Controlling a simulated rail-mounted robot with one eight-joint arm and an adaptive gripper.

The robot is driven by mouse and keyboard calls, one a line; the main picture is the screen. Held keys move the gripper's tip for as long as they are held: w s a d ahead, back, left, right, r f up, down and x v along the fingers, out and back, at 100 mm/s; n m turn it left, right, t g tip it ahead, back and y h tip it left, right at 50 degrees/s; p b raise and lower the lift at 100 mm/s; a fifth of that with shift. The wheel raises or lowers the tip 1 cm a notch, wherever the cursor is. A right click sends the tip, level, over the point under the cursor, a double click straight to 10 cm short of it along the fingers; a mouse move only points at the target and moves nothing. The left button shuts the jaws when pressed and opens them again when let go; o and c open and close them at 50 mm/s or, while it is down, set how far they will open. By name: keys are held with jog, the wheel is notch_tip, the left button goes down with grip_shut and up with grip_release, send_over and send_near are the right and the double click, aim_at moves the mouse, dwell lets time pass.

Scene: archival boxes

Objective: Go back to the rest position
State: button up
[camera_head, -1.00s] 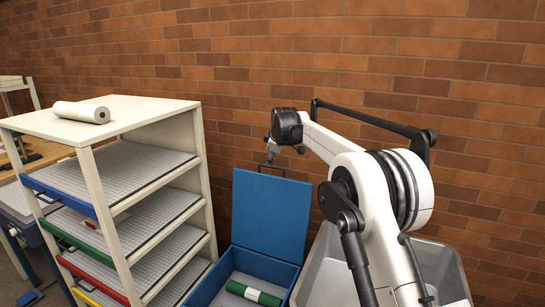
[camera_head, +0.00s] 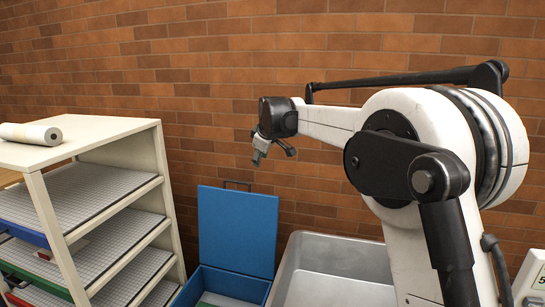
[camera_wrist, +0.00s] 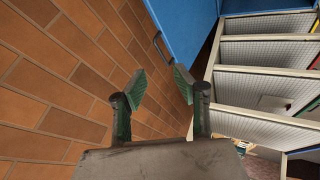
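My gripper (camera_head: 274,156) is in the air in front of the brick wall, above and slightly right of the blue box's raised lid (camera_head: 238,230). In the wrist view its two fingers (camera_wrist: 160,86) stand apart with nothing between them. The blue box (camera_head: 238,284) is open below, and only a sliver of green shows inside it at the bottom edge of the head view. The blue lid also shows at the top of the wrist view (camera_wrist: 184,28), beyond the fingers.
A cream shelf unit (camera_head: 108,127) with grey mesh shelves stands at left, with a white roll (camera_head: 31,134) on top. A grey bin (camera_head: 335,262) stands right of the blue box, beside my arm. A brick wall (camera_head: 190,80) runs behind. The air around my gripper looks clear.

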jog(key=s+d+r+m, duration=0.1)
jog(key=s+d+m, duration=0.1)
jog(key=s+d, duration=0.5)
jog(key=s+d+r+m+h, duration=0.15)
jog(key=s+d, duration=0.25)
jog(key=s, duration=0.6)
jog(key=s+d+r+m+y, duration=0.1)
jog(key=s+d+r+m, duration=0.15)
jog(key=s+d, duration=0.45)
jog(key=s+d+f+m, duration=0.2)
jog(key=s+f, duration=0.3)
jog(key=s, duration=0.4)
jog(key=s+d+f+m+h, duration=0.1)
jog(key=s+f, duration=0.4)
jog(key=s, duration=0.5)
jog(key=s+d+f+m, duration=0.3)
jog(key=s+f, duration=0.2)
jog(key=s, duration=0.5)
jog(key=shift+s+d+m+h+b, duration=0.15)
jog(key=shift+d+m+h+b, duration=0.15)
jog(key=shift+m+h, duration=0.1)
